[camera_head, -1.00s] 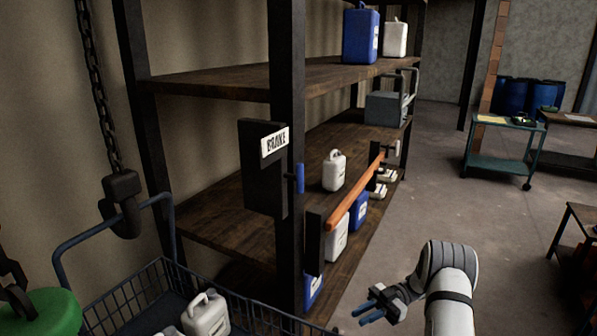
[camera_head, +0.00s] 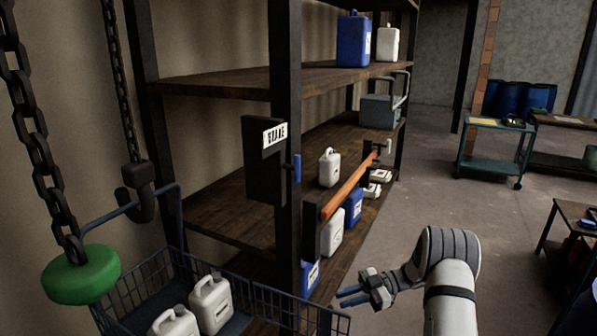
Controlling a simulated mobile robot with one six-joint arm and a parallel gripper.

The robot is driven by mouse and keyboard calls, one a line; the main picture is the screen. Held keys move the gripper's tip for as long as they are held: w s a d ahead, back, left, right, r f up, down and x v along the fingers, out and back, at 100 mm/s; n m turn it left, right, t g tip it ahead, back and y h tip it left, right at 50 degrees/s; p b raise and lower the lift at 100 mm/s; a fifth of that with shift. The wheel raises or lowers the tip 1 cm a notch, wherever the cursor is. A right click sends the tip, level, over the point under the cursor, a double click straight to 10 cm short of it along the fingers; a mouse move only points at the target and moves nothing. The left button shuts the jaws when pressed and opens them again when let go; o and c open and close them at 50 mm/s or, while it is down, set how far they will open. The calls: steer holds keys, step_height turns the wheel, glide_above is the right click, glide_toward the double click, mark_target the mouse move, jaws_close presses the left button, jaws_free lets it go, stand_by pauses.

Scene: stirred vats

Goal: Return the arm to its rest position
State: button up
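My gripper (camera_head: 354,295) is at the lower middle of the head view, at the end of my white and grey arm (camera_head: 446,270). Its two blue fingers point left and stand apart, with nothing visible between them. It is in front of the shelf's lower right side, beside the blue and white canisters in the picture. I cannot tell how far it is from them.
A wire basket cart (camera_head: 262,300) with white canisters (camera_head: 211,303) stands at lower left. A green disc (camera_head: 80,275) hangs on a chain, near a dark hook (camera_head: 138,190). The shelf (camera_head: 240,83) carries an orange bar (camera_head: 348,187). Floor (camera_head: 440,170) is open beyond, before a green cart (camera_head: 494,150).

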steer(key=w+a+r+m+t+h, duration=0.2)
steer(key=w+r+m+t+h, duration=0.35)
steer(key=w+r+t, duration=0.7)
steer(key=s+d+r+m+t+h, duration=0.4)
steer(key=s+d+r+m+h, duration=0.15)
steer(key=r+m+h, duration=0.35)
steer(key=s+d+m+g+h+b, duration=0.1)
steer(key=s+d+m+g+h, duration=0.15)
steer(key=s, duration=0.65)
steer(key=s+d+m+g+h, duration=0.1)
steer(key=s+m+g, duration=0.15)
steer(key=s, duration=0.55)
steer(key=s+a+f+m+g+y, duration=0.1)
steer(key=s+a+f+g, duration=0.1)
steer(key=s, duration=0.8)
steer(key=s+a+f+m+g+y, duration=0.1)
steer(key=s+a+f+m+g, duration=0.1)
steer(key=s, duration=0.8)
steer(key=shift+a+f+g+b, duration=0.3)
steer(key=shift+a+f+g, duration=0.15)
steer(key=shift+a+f, duration=0.3)
steer(key=shift+s, duration=0.1)
